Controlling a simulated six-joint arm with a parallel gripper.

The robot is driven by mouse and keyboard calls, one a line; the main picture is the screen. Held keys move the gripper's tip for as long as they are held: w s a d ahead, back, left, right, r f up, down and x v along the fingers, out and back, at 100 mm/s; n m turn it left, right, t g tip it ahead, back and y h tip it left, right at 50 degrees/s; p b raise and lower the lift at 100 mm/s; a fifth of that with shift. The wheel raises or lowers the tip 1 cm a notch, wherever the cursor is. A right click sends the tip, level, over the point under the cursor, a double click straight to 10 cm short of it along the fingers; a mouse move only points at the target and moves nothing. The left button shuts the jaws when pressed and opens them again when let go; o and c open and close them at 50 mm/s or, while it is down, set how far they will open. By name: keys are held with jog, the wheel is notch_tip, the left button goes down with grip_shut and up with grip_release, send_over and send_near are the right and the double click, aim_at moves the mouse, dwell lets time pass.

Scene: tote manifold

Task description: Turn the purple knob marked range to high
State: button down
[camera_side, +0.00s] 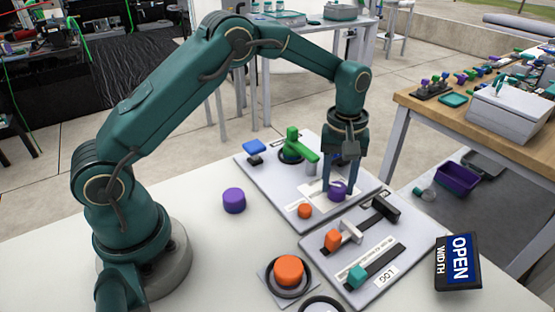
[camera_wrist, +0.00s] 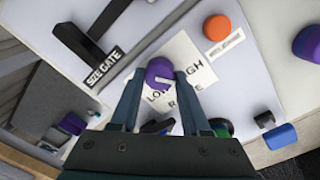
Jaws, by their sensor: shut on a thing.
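The purple knob (camera_side: 338,187) stands on the far white panel (camera_side: 262,173), near its right corner. My gripper (camera_side: 339,190) points straight down, its two fingers shut on the knob from opposite sides. In the wrist view, the knob (camera_wrist: 159,70) sits between the fingertips (camera_wrist: 160,76). A short white mark shows on its top; its exact direction is hard to tell. The printed card (camera_wrist: 183,55) around it reads LOW, partly covered, with a HIGH label to the right and RANGE below, both partly hidden by a finger.
An orange button (camera_side: 305,211) is close to the knob. A green handle (camera_side: 301,146) and a blue lever (camera_side: 254,147) stand behind left. The nearer panel (camera_side: 420,232) carries sliders. A loose-looking purple piece (camera_side: 234,200) and a big orange button (camera_side: 288,270) lie left.

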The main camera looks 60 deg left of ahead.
aim_at(337, 185)
jog(key=shift+c, duration=1.9)
grip_release()
jog(key=shift+r, duration=2.6)
jog(key=s+a+r+m+t, duration=0.1)
jog(key=s+r+t, duration=0.1)
jog(key=s+r, duration=0.35)
jog(key=s+r+m+t, duration=0.1)
jog(key=s+r+t, duration=0.15)
jog(key=r, duration=0.65)
jog(key=s+f+m, duration=0.3)
jog(key=s, duration=0.3)
jog(key=s+a+f+m, duration=0.1)
jog(key=s+f+m, duration=0.2)
jog(key=s, duration=0.4)
jog(key=shift+m+t, duration=0.4)
jog(key=shift+t, duration=0.05)
